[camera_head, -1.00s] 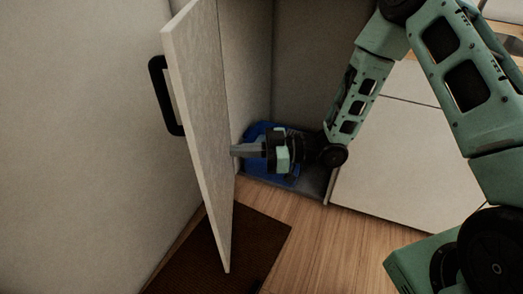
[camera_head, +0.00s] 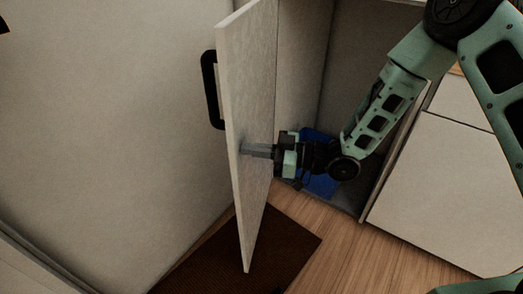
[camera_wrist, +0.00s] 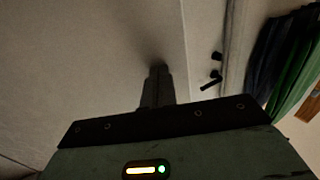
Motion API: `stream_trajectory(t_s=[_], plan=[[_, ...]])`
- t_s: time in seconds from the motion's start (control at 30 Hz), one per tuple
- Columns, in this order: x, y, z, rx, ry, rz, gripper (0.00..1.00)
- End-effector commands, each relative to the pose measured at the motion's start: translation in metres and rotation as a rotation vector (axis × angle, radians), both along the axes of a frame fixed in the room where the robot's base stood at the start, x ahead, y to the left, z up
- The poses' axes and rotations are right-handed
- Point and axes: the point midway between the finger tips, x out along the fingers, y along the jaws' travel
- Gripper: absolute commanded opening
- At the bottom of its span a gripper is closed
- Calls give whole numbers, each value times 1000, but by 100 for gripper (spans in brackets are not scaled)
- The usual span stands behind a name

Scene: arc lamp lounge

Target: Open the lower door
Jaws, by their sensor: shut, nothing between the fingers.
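The lower door (camera_head: 252,90) is a pale panel with a black bar handle (camera_head: 210,90) on its outer face, at the left. It stands swung well out from the cabinet (camera_head: 365,75), whose inside is open to view. My gripper (camera_head: 246,149) is shut and empty, with its fingertips at the inner face of the door, seemingly touching it. In the wrist view my gripper's fingers (camera_wrist: 157,85) point at the pale door surface (camera_wrist: 90,60), and a dark shadow lies at their tips.
A blue object (camera_head: 320,180) sits on the cabinet floor. A closed pale front (camera_head: 450,190) is to the right. A dark brown mat (camera_head: 225,255) lies on the wooden floor (camera_head: 345,250) below the door. A plain wall (camera_head: 100,110) fills the left.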

Motion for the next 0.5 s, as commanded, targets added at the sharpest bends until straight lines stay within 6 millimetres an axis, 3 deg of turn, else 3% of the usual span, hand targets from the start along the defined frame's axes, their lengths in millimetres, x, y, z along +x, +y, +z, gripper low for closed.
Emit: stream_trajectory(t_s=[0.1, 0.3, 0.5], plan=[[7, 36, -2, 2, -3, 5, 0], [24, 88, -3, 1, -3, 4, 0], [33, 112, 0, 2, 1, 1, 0]])
